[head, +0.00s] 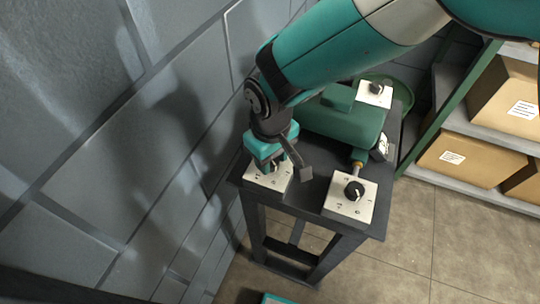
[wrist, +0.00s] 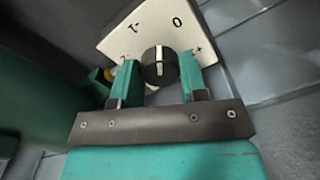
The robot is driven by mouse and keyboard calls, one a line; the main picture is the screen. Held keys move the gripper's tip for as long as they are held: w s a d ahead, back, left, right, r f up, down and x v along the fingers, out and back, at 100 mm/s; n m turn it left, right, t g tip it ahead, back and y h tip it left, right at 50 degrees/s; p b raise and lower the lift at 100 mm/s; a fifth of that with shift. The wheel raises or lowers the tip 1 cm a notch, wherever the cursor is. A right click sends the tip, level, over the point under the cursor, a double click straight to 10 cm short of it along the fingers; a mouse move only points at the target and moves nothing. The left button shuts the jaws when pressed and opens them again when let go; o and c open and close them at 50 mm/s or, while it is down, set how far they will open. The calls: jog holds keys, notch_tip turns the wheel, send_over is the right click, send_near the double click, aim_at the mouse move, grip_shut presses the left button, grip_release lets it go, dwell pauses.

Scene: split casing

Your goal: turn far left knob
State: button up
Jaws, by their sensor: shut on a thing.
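My gripper (head: 270,160) is shut on a black knob (wrist: 159,66) on a white dial plate (head: 266,179) at the table's left corner. In the wrist view a green finger lies on each side of the knob. Its pale pointer line runs nearly upright in that view. The dial plate (wrist: 140,30) carries printed marks, including a 0 and a 1. In the head view my gripper hides most of this knob. Two other knobs show: one on the front right plate (head: 355,190) and one on the back plate (head: 376,88).
A green motor-like casing (head: 340,124) lies on the dark table (head: 309,204), close to the right of my arm. A grey block wall (head: 120,130) stands close on the left. Shelves with cardboard boxes (head: 472,156) stand at the right.

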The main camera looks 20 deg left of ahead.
jog(key=m, duration=0.4)
jog(key=shift+r+m, duration=0.1)
jog(key=shift+m, duration=0.2)
jog(key=shift+w, duration=0.1)
dwell(0.4)
jog(key=o, duration=0.9)
jog(key=shift+o, duration=0.2)
notch_tip(320, 180, up, 17)
jog(key=b, duration=0.2)
jog(key=shift+r, duration=0.15)
